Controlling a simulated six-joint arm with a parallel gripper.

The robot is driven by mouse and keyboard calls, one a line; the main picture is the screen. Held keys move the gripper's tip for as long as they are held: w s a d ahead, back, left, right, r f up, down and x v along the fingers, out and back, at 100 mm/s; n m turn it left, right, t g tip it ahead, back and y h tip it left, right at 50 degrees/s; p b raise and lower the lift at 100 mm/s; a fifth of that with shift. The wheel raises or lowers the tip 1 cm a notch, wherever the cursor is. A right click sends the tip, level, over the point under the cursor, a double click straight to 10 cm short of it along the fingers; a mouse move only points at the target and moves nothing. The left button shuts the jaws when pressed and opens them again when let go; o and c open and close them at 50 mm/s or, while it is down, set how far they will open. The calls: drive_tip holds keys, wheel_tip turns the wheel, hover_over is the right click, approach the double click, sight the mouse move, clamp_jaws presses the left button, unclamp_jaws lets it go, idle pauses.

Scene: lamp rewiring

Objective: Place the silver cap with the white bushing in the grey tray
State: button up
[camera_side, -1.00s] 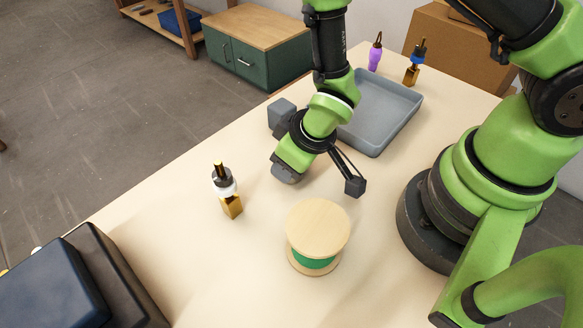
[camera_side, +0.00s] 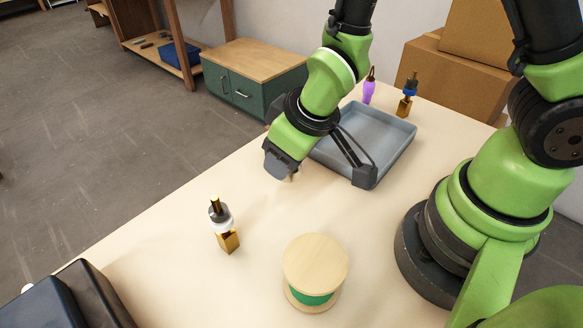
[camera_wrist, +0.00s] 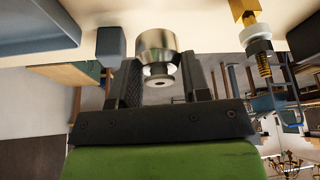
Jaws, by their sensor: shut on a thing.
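My gripper (camera_wrist: 158,88) is shut on a shiny silver cap (camera_wrist: 156,50) in the wrist view. A pale bushing (camera_wrist: 158,80) with a dark hole shows at the cap's near end, between the fingers. In the side view my gripper (camera_side: 280,166) hangs above the table, just left of the grey tray, and mostly hides the cap. The grey tray (camera_side: 401,150) is shallow, with a bare floor where it shows; my gripper covers its near left part. The tray also shows at the upper left of the wrist view (camera_wrist: 40,28).
A brass-based fitting with a white collar (camera_side: 222,222) stands front left. A wooden spool with green wire (camera_side: 314,272) stands front middle. A purple piece (camera_side: 369,90) and a blue-collared brass fitting (camera_side: 406,98) stand behind the tray.

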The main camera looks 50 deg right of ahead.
drive_tip(key=shift+w+d+r, duration=0.1)
drive_tip(key=shift+d+r, duration=0.05)
drive_tip(key=shift+r, duration=0.2)
drive_tip(key=shift+w+d+r+m, duration=0.1)
drive_tip(key=shift+w+d+m, duration=0.1)
drive_tip(key=shift+d+m, duration=0.15)
drive_tip(key=w+d+m+h, duration=0.3)
drive_tip(key=d+m, duration=0.5)
drive_tip(key=d, duration=0.2)
drive_tip(key=m+g+h, duration=0.2)
drive_tip(key=m+g, duration=0.1)
drive_tip(key=m, duration=0.6)
approach(352, 139)
drive_tip(key=shift+n, duration=0.25)
drive_tip(key=shift+s+a+f, duration=0.15)
drive_tip(key=shift+f, duration=0.7)
drive_tip(key=shift+s+a+f, duration=0.15)
drive_tip(key=shift+f, duration=0.7)
drive_tip(key=shift+s+a+f, duration=0.1)
drive_tip(key=shift+f, duration=0.7)
drive_tip(key=shift+f, duration=0.2)
drive_tip(key=o, duration=1)
